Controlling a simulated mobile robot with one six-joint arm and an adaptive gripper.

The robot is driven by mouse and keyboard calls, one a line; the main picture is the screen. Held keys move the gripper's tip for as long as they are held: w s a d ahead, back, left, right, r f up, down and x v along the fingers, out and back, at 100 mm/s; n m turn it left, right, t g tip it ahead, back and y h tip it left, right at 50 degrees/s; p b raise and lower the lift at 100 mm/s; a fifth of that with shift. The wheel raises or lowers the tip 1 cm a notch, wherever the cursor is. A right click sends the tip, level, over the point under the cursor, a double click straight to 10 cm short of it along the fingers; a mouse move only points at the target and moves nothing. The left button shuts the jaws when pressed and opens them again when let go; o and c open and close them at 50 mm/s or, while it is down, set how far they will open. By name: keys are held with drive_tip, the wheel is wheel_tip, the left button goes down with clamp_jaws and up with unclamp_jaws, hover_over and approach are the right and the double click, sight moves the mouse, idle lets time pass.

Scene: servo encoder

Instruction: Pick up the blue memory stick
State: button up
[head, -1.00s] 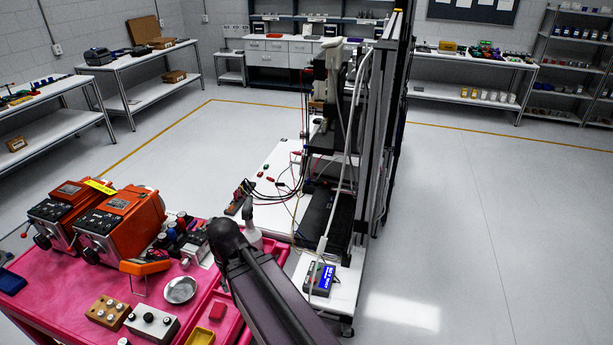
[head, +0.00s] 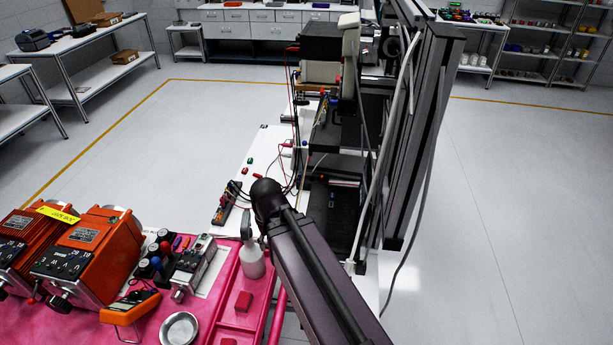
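I cannot pick out the blue memory stick for certain in the head view. Small purple and blue pieces (head: 182,243) lie among the parts on the pink cart (head: 60,318), too small to identify. Some small bluish items also show on the dark shelf of the rack, equally unclear. My dark arm link reaches up from the bottom centre and covers part of the white bench (head: 236,192) and cart edge. My gripper is not visible.
Orange instruments (head: 95,250), a metal dish (head: 179,328) and a white bottle (head: 251,260) crowd the cart. A tall equipment rack (head: 425,130) with hanging cables stands right of my arm. The floor (head: 500,220) to the right is clear.

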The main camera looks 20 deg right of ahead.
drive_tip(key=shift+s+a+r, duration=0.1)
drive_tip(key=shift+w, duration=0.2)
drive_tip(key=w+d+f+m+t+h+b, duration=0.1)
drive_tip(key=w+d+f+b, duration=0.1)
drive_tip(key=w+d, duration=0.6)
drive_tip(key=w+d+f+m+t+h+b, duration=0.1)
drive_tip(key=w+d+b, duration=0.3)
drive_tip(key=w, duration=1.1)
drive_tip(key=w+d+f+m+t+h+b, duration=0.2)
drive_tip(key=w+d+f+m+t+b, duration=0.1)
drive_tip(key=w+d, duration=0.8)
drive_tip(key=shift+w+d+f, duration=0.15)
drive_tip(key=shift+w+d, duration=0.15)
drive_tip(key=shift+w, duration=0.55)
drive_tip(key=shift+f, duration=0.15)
drive_tip(key=b, duration=0.6)
hover_over(302, 175)
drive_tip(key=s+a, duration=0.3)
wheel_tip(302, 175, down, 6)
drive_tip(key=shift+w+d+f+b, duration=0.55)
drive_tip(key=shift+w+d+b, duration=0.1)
drive_tip(key=shift+b, duration=0.1)
